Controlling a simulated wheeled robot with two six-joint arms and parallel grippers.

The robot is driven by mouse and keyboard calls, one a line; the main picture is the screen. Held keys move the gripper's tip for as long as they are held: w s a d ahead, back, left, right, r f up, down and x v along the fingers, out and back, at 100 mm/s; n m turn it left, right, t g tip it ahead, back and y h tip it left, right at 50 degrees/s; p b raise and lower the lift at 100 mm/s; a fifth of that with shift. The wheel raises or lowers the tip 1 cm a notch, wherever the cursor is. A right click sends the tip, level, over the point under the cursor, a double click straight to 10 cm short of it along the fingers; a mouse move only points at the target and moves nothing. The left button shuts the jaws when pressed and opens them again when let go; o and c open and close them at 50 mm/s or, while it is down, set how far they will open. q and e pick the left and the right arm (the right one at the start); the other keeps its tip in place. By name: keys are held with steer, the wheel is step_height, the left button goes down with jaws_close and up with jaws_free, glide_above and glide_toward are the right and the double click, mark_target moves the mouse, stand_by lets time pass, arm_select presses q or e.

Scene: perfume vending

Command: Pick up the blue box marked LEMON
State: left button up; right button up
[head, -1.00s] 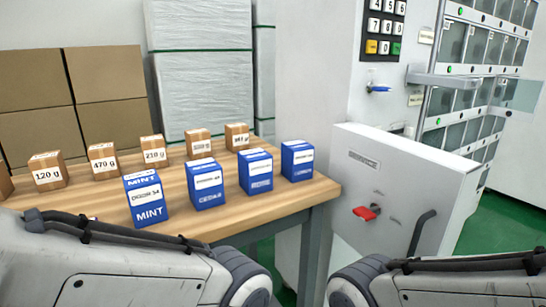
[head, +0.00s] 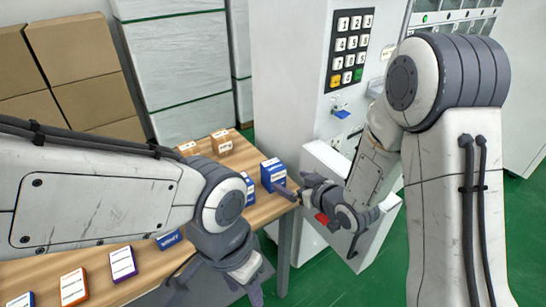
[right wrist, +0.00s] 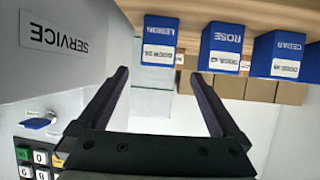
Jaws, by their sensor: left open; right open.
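The blue box marked LEMON (right wrist: 160,40) stands on the wooden table at the top of the right wrist view, where its lettering is upside down. In the head view it is the blue box at the table's right end (head: 272,174). My right gripper (head: 292,187) is open beside this box; in the right wrist view its fingertips (right wrist: 158,75) point toward the box, with nothing between them. My left gripper (head: 216,291) is open and empty low in the head view, over the table's front edge. My left arm hides part of the table.
Blue boxes marked ROSE (right wrist: 221,46) and CEDAR (right wrist: 278,54) stand in line beside LEMON. Brown boxes (head: 222,143) stand behind. Orange (head: 73,287) and purple (head: 122,263) boxes are front left.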

mark_target(278, 171)
steer(key=x, duration=0.2)
steer(key=r+x, duration=0.1)
steer(key=x, duration=0.2)
steer(key=shift+w+f, duration=0.1)
steer(key=shift+w, duration=0.2)
steer(key=p+x, duration=0.1)
steer(key=x, duration=0.4)
steer(key=shift+f, duration=0.1)
arm_select(q)
step_height(278, 171, up, 2)
steer(key=shift+r, duration=0.1)
arm_select(e)
steer(key=c, duration=1.4)
